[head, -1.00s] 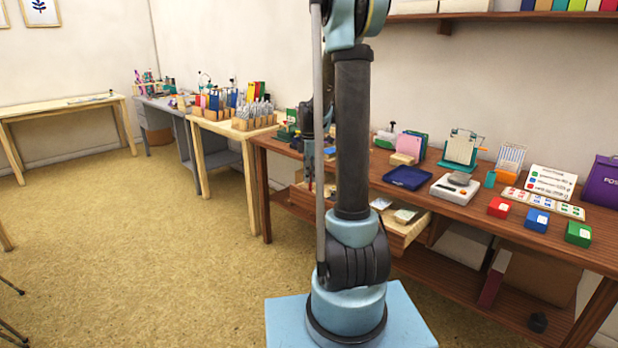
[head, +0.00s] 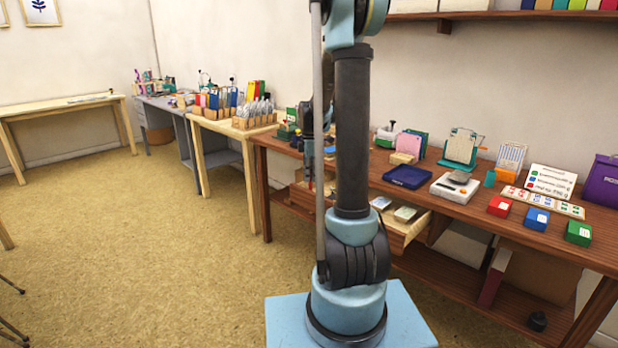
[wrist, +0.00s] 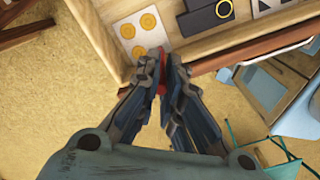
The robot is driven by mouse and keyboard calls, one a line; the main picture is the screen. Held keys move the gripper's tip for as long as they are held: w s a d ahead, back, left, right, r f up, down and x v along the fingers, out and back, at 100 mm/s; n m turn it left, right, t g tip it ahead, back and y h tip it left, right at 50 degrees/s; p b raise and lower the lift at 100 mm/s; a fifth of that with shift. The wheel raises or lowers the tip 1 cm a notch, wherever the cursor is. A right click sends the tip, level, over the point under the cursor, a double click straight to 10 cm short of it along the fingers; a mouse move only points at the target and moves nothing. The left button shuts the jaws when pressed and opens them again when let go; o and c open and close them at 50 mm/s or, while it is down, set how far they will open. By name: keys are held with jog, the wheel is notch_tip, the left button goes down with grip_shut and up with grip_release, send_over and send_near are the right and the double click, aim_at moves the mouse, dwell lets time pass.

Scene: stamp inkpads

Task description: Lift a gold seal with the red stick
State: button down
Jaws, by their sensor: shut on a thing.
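My gripper (wrist: 165,80) is shut on the red stick (wrist: 162,88), which shows as a thin red strip between the fingers. In the wrist view a white sheet (wrist: 122,19) with several round gold seals (wrist: 148,21) lies in an open wooden drawer, just beyond my fingertips. Another gold seal (wrist: 127,31) is at its left side. The stick's far end is close to the sheet's near right corner; I cannot tell whether it touches anything. No seal is visibly on the stick. In the head view my arm hides most of this area.
Dark boxes (wrist: 206,16) lie in the drawer right of the sheet. The drawer's front wall (wrist: 252,47) runs below them. In the head view another open drawer (head: 413,229) holds small pads, and the table above carries a blue tray (head: 408,177) and inkpads (head: 537,219).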

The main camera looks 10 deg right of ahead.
jog(key=shift+r, duration=3.5)
